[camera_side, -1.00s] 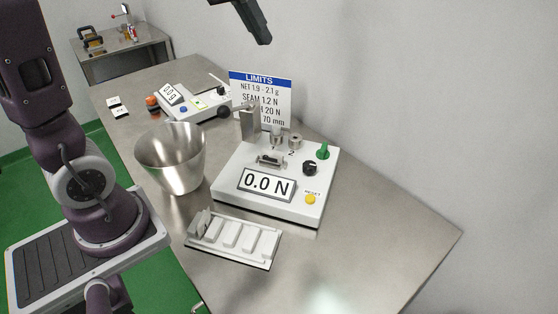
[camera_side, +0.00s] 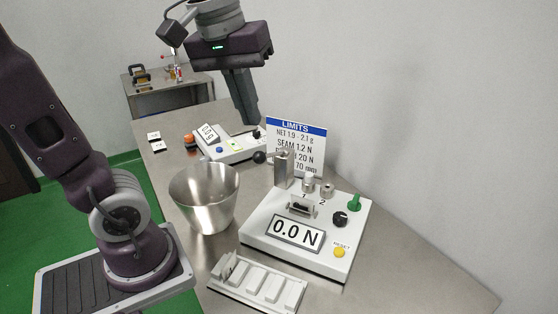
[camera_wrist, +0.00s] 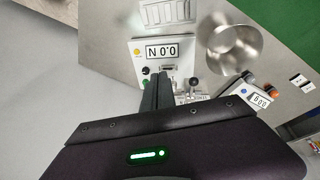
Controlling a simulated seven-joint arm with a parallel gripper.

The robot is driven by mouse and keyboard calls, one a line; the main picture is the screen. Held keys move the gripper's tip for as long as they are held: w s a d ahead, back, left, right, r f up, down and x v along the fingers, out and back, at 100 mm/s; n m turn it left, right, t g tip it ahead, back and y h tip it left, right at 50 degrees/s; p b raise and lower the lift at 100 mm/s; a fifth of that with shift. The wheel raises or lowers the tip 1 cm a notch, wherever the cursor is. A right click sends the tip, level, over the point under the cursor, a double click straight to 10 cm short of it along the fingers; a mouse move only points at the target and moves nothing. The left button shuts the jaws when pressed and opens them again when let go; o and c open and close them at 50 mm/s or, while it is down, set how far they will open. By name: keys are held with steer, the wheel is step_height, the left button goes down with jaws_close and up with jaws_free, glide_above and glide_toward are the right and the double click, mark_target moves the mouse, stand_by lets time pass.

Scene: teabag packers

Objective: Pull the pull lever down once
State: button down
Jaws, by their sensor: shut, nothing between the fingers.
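The pull tester (camera_side: 256,238) is a white box with a display reading 0.0 N. A metal post (camera_side: 283,168) rises at its back left, and a lever with a black ball end (camera_side: 260,157), likely the pull lever, sticks out to the left from it. The ball also shows in the wrist view (camera_wrist: 193,82). My gripper (camera_side: 249,122) is shut and empty, pointing down, above and behind the lever and apart from it in the side view. In the wrist view, my gripper's fingers (camera_wrist: 155,88) appear beside the post and partly cover the tester's back edge.
A LIMITS sign (camera_side: 300,150) stands behind the tester, close to my fingers. A metal bucket (camera_side: 205,197) is left of the tester, and a white slotted tray (camera_side: 258,284) in front. A scale (camera_side: 222,146) sits farther back. The bench is clear to the right.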

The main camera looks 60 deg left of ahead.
mark_target(261, 152)
steer(key=w+a+f+n+g, duration=0.2)
steer(key=w+a+n+g, duration=0.4)
steer(key=w+a+n, duration=0.7)
steer(key=w+n, duration=0.1)
steer(key=n, duration=0.2)
steer(key=shift+w+a+f+y, duration=0.2)
steer(key=shift+f+y, duration=0.05)
steer(key=shift+y, duration=0.05)
steer(key=x, duration=1.4)
steer(key=shift+s+d, duration=0.1)
steer(key=shift+s, duration=0.05)
steer(key=shift+s, duration=0.1)
